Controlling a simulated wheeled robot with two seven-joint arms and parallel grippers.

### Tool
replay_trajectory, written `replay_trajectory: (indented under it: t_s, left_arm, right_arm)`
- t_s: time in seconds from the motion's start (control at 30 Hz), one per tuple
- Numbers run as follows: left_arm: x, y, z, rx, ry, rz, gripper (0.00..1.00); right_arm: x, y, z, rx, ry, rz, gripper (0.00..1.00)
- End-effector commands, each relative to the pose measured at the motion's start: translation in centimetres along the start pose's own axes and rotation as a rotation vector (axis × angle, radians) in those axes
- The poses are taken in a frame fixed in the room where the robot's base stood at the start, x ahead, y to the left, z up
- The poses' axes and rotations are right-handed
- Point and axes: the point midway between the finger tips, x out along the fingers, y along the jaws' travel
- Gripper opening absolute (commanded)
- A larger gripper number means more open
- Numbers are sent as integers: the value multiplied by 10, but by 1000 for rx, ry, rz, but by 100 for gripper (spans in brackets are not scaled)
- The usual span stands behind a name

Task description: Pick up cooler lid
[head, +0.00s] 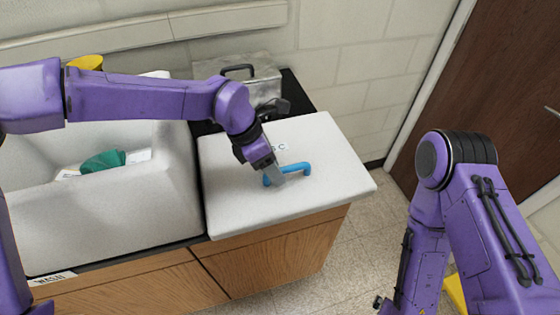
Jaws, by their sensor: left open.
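The cooler lid (226,205) is a white, flat slab lying on the wooden cabinet, right of the white basin. A blue bar handle (300,170) stands on top of it. My left gripper (275,178) reaches down from the left, with its jaws open at the left part of the blue handle. The fingers overlap the handle in the picture, and I cannot tell whether they touch it.
The deep white basin (90,225) at left holds a green item (103,161). A grey metal box (262,82) with a dark handle stands behind the lid near the wall. A yellow object (86,62) is at the back left. A brown door (490,95) is at the right.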

Motion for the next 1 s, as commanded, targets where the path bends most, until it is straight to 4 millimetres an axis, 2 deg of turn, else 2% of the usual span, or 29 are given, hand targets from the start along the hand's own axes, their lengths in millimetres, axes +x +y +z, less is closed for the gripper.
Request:
replay_trajectory:
  t_s: [0.07, 0.17, 0.2, 0.23, 0.67, 0.87, 1.0]
  left_arm:
    - [0, 0, 0, 1, 0, 0, 48]
    - [0, 0, 0, 2, 0, -1, 19]
    - [0, 0, 0, 2, 0, -1, 6]
    - [0, 0, 1, 2, 0, -1, 0]
    - [-6, -1, 3, 2, -1, 1, 0]
    - [-36, -7, 16, 3, -4, 3, 0]
    - [-71, -15, 31, 2, -5, 3, 0]
  right_arm:
    - [0, 0, 0, 0, 0, 0, 100]
    - [0, 0, 0, 0, -1, 0, 100]
    - [0, 0, 0, 0, -1, 0, 100]
    - [0, 0, 0, 0, -1, 0, 100]
    - [3, 0, 1, 0, 0, 0, 100]
    - [12, -1, 5, 0, 0, 0, 100]
    - [20, -2, 9, 0, 0, 0, 100]
